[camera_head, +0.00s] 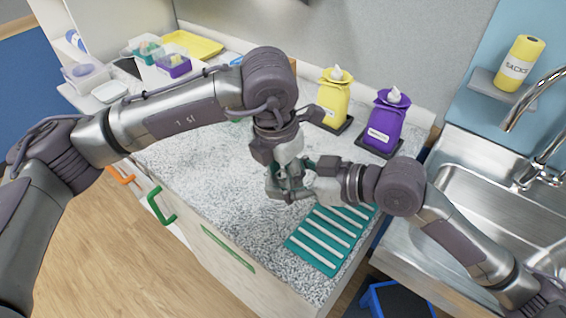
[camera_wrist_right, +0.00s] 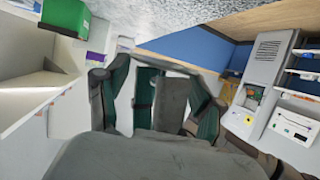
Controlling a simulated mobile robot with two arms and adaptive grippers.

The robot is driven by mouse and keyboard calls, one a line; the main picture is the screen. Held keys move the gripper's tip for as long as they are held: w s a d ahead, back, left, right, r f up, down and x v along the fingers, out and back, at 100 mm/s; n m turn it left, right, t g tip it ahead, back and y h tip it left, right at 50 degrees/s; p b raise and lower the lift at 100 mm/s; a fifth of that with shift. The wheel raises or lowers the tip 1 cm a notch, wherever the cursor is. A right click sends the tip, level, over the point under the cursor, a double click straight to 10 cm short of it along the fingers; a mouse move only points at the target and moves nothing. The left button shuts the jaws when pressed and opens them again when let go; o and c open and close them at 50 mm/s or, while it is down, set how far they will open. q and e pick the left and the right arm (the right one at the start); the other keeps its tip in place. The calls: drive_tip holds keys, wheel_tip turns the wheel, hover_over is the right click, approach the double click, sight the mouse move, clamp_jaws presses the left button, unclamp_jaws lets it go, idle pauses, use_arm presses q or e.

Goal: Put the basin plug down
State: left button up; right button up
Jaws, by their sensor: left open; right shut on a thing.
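I cannot make out the basin plug clearly in either view. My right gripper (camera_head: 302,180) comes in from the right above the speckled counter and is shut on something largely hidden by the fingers. My left gripper (camera_head: 280,188) hangs down from above, right against the right gripper, and is open; the two overlap in the head view. In the right wrist view my right gripper (camera_wrist_right: 160,88) shows its green-padded fingers, with grey and dark green parts between them that I cannot tell apart.
The speckled counter (camera_head: 205,165) has bare room at left. A teal ribbed mat (camera_head: 318,262) lies at its front right. Yellow (camera_head: 333,100) and purple (camera_head: 384,128) bottles stand behind. The metal sink (camera_head: 490,215) is at right. Small tubs and a yellow tray (camera_head: 195,43) sit at the back left.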

use_arm(q)
clamp_jaws()
use_arm(e)
drive_tip(key=o, duration=1.2)
drive_tip(key=shift+c, duration=0.2)
drive_tip(key=shift+d, duration=0.1)
